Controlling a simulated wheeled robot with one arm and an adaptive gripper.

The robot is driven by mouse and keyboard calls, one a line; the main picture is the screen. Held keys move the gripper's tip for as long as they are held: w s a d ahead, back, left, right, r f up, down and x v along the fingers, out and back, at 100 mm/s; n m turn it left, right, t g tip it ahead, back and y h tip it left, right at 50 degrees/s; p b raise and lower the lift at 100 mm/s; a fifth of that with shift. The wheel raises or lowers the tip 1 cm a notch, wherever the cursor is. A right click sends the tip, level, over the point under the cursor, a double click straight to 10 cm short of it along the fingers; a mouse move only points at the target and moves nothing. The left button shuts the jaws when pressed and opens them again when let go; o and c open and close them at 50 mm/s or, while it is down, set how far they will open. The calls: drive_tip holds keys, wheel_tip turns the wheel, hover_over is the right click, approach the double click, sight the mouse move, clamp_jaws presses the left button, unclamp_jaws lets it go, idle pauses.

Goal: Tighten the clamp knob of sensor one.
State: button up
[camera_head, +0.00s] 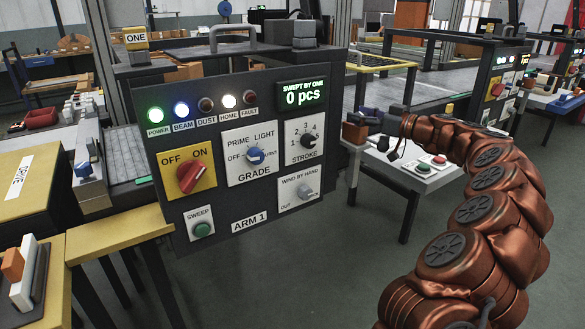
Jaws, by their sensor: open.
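My copper-coloured arm comes in from the lower right and bends toward the middle. My gripper (384,149) is small and dark at its end, open, with nothing seen between its fingers. It is well to the right of the panel and far from the ONE label.
The panel carries a red OFF/ON switch (189,176), a blue GRADE knob (255,155), a STROKE knob (307,140) and a green SWEEP button (202,229). Its display (301,94) reads 0 pcs. Yellow tables (120,232) stand left. Open floor (330,265) lies below.

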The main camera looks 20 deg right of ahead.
drive_tip(key=shift+r+n+g+y+p, duration=0.15)
drive_tip(key=shift+n+g+y+p, duration=1.15)
drive_tip(key=shift+p, duration=2.75)
drive_tip(key=shift+r+n+g+y+p, duration=0.1)
drive_tip(key=shift+n+g+y+p, duration=1.15)
drive_tip(key=shift+p, duration=2.75)
